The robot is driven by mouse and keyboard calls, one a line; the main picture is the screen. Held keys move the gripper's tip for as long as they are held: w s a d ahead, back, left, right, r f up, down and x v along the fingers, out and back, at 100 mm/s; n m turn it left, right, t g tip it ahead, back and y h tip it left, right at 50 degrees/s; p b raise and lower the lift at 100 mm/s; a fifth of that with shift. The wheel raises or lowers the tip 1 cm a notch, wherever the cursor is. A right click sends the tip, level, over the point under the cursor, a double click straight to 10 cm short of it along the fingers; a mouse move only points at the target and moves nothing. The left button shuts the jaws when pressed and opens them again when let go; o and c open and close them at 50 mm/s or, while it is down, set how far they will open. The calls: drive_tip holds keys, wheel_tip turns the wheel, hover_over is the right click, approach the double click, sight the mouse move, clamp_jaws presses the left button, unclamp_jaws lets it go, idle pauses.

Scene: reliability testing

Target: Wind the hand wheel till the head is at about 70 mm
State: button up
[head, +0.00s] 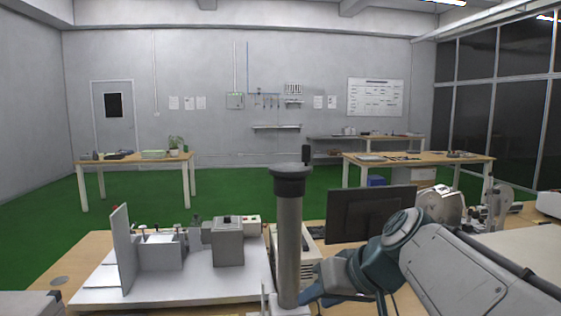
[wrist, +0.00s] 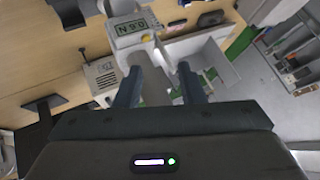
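The hand wheel (head: 291,172) is a dark disc with an upright crank knob (head: 306,154), on top of a grey column (head: 289,250) in the head view. No millimetre scale is readable there, so the head's height cannot be told. In the wrist view a grey box with a display (wrist: 131,27) shows upside-down characters that look like 0.6 N. My gripper (wrist: 158,76) has its two dark fingers apart, with pale fixture parts showing between and beyond them. I see no thing clamped. In the head view my arm comes from the right, and the fingertips are not clearly visible.
A white base plate with a grey fixture (head: 160,255) and a grey block (head: 228,243) stands left of the column. A black monitor (head: 370,213) stands right, behind my arm. A machine with round discs (head: 442,205) is further right. Other tables stand well back on the green floor.

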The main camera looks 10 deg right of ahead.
drive_tip(key=w+d+r+n+t+y+b, duration=0.2)
drive_tip(key=w+d+r+t, duration=0.15)
drive_tip(key=r, duration=0.55)
drive_tip(key=n+t+y+b, duration=0.1)
drive_tip(key=n+t+y, duration=0.2)
drive_tip(key=n+t, duration=0.15)
approach(306, 147)
drive_tip(key=shift+m, duration=0.35)
drive_tip(key=p+x, duration=0.1)
drive_tip(key=x, duration=0.6)
drive_tip(key=p+x, duration=0.1)
drive_tip(key=x, duration=0.2)
drive_tip(key=shift+w+d+p, duration=0.1)
drive_tip(key=shift+w+p, duration=0.25)
drive_tip(key=shift+w, duration=0.1)
drive_tip(key=shift+h, duration=0.3)
clamp_jaws()
